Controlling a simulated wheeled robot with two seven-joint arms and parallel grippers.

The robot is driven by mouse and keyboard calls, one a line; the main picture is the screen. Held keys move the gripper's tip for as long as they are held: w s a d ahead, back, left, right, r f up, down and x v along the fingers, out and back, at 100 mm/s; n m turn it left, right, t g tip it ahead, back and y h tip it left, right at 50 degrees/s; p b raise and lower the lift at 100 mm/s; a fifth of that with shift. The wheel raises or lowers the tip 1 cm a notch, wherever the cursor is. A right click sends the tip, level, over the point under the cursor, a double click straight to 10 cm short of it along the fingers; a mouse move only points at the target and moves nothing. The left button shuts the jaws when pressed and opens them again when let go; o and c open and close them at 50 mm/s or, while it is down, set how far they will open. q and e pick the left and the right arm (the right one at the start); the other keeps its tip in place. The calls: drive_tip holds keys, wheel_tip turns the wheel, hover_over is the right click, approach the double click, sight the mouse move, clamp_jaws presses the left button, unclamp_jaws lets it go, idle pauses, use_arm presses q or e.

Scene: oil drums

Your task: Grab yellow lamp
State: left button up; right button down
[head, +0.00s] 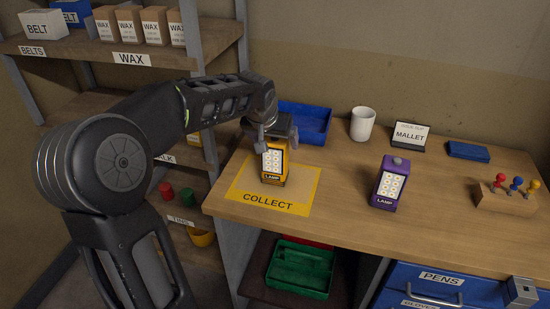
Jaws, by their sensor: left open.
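The yellow lamp (274,164), with a white panel of round lights and a "LAMP" label, stands upright on the yellow "COLLECT" mat (268,203) on the wooden workbench. My left gripper (276,146) is open at the top of the lamp, with a finger on each side of its upper part. Whether the fingers touch the lamp cannot be told. The gripper hides the lamp's top. A purple lamp (389,185) stands apart to the right on the bench. My right gripper is not in view.
A blue tray (318,122), a white cup (362,124), a "MALLET" sign (410,136) and a blue box (468,151) stand along the back. A wooden block with coloured knobs (506,197) is at the right. Shelves (105,52) rise at the left.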

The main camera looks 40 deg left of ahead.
use_arm(q)
drive_tip(key=shift+x, duration=1.15)
drive_tip(key=shift+c, duration=0.4)
clamp_jaws()
drive_tip(key=shift+r, duration=0.1)
